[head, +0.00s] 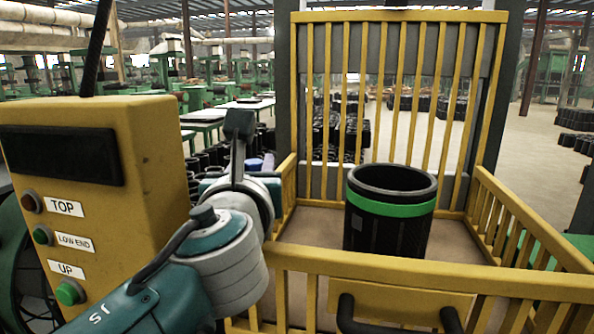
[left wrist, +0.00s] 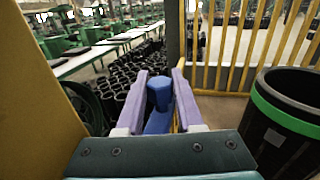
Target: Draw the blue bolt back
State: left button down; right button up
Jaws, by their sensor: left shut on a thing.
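The blue bolt (left wrist: 159,92) stands between the two pale purple fingers of my left gripper (left wrist: 158,98) in the left wrist view. The fingers are shut on its upright knob, and a blue part runs from it towards the gripper. In the head view my left gripper (head: 262,174) is at the left side of the yellow cage, largely hidden behind my own wrist. Only a small bit of blue shows there (head: 268,160). My right gripper is in neither view.
A yellow control box (head: 150,150) with buttons stands close on the left. The yellow barred cage (head: 420,270) holds a black cylinder with a green band (head: 390,208). Black handles (head: 347,312) are on its front. Many black sleeves stand beyond the gripper.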

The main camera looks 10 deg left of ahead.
pick_arm(q)
jog(key=shift+w+f, duration=0.1)
jog(key=shift+w, duration=0.5)
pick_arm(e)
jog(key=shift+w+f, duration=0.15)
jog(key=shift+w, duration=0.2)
pick_arm(q)
jog(key=c, duration=0.5)
grip_release()
jog(key=shift+c, duration=0.2)
jog(key=v, duration=1)
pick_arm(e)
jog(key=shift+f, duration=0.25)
pick_arm(q)
jog(key=shift+w, duration=0.1)
